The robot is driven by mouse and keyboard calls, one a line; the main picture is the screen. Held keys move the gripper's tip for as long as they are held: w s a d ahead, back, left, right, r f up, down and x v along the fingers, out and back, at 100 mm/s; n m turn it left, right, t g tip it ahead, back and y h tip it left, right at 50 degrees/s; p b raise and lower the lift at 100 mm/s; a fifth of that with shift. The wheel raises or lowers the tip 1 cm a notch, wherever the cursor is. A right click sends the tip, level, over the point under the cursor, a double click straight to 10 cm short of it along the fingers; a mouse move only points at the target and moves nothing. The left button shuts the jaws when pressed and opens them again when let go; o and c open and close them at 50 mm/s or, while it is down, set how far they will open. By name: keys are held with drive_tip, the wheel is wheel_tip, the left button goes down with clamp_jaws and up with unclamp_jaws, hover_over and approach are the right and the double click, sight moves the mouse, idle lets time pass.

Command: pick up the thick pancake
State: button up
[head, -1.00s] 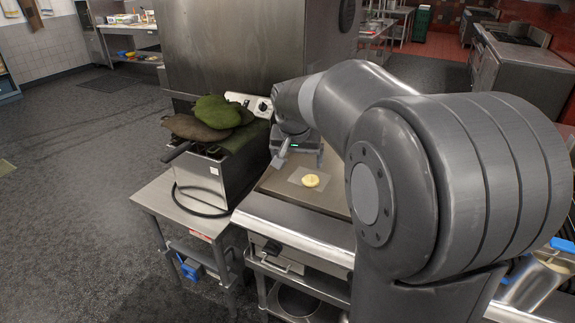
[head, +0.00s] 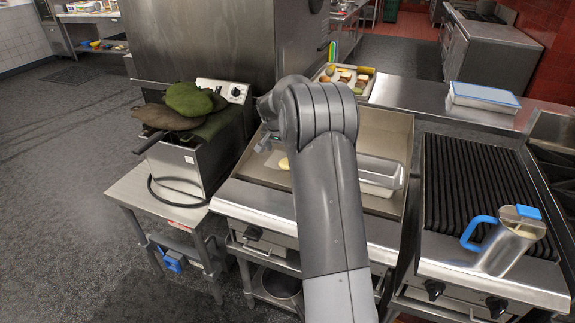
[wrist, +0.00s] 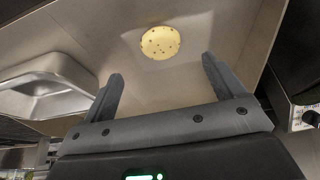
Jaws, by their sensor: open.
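The thick pancake is a round, pale yellow disc with small dark spots (wrist: 160,43). It lies flat on the griddle (head: 382,135), with a paler square patch around it in the wrist view. In the head view the gripper (head: 265,146) is partly hidden by my arm.
A metal pan (head: 380,172) sits on the griddle right of my arm. A fryer (head: 190,165) with green and brown cloth-like items (head: 190,100) stands left. A ribbed grill (head: 470,180) with a blue-handled metal jug (head: 510,240) is right. A food tray (head: 342,82) stands behind.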

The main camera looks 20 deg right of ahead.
drive_tip(key=x, duration=0.8)
drive_tip(key=shift+w+d+f, duration=0.15)
drive_tip(key=c, duration=1.1)
drive_tip(key=shift+o, duration=0.2)
drive_tip(key=shift+r, duration=0.65)
drive_tip(key=r, duration=0.3)
drive_tip(key=shift+s+d+r, duration=0.35)
drive_tip(key=shift+s+d, duration=0.05)
drive_tip(key=s+d+r, duration=0.4)
drive_tip(key=s, duration=0.1)
drive_tip(key=s+d+r, duration=0.2)
drive_tip(key=d, duration=0.1)
drive_tip(key=shift+s+d, duration=0.1)
drive_tip(key=shift+s, duration=0.25)
